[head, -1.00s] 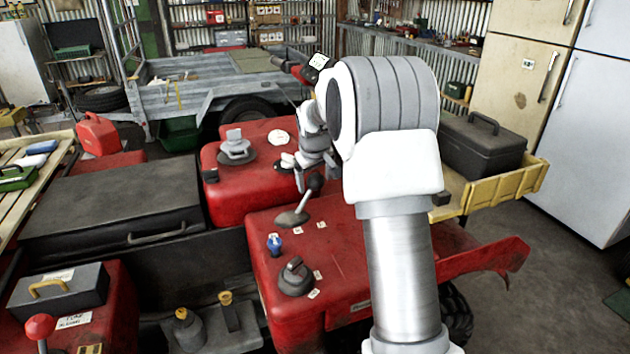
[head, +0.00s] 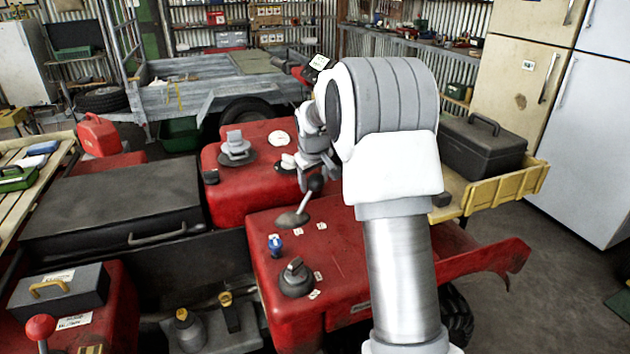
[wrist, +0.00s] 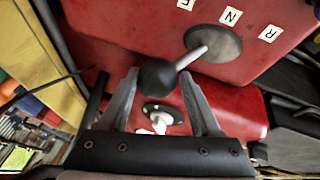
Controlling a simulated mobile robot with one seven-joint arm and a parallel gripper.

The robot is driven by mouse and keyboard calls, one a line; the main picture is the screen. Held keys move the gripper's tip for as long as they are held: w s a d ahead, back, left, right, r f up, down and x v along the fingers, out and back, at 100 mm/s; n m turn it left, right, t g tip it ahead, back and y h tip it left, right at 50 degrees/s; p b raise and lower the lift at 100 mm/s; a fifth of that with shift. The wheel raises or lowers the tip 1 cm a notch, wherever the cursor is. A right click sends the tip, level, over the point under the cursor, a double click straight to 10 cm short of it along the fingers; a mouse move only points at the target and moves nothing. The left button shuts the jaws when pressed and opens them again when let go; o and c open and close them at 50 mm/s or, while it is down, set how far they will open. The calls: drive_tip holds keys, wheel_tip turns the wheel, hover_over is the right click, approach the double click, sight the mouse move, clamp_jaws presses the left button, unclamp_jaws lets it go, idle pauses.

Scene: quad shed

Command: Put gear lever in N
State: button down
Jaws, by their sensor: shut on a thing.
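The gear lever (head: 304,204) is a pale rod with a black ball knob, rising from a round grey plate on a red quad body. In the wrist view the lever (wrist: 192,58) leans from its plate toward my gripper. White labels F (wrist: 186,4), N (wrist: 231,16) and R (wrist: 270,33) lie in a row beside the plate. My gripper (wrist: 157,82) is shut on the black knob, one finger on each side. In the head view my gripper (head: 318,178) is at the top of the lever, partly hidden by my arm. The lever's exact position against the labels is hard to tell.
A blue knob (head: 275,244) and a grey rotary switch (head: 296,278) sit on the same red panel in front of the lever. A grey fitting (head: 236,147) stands behind on the red body. A black toolbox (head: 483,146) rests on a yellow tray at right.

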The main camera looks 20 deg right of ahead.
drive_tip(key=shift+d, duration=0.25)
drive_tip(key=a+r+n+h+b, duration=0.1)
drive_tip(key=a+h+b, duration=0.3)
drive_tip(key=a, duration=0.3)
drive_tip(key=shift+r, duration=0.15)
drive_tip(key=shift+s+a, duration=0.15)
idle(0.4)
drive_tip(key=shift+c, duration=1)
unclamp_jaws()
drive_tip(key=shift+r, duration=0.1)
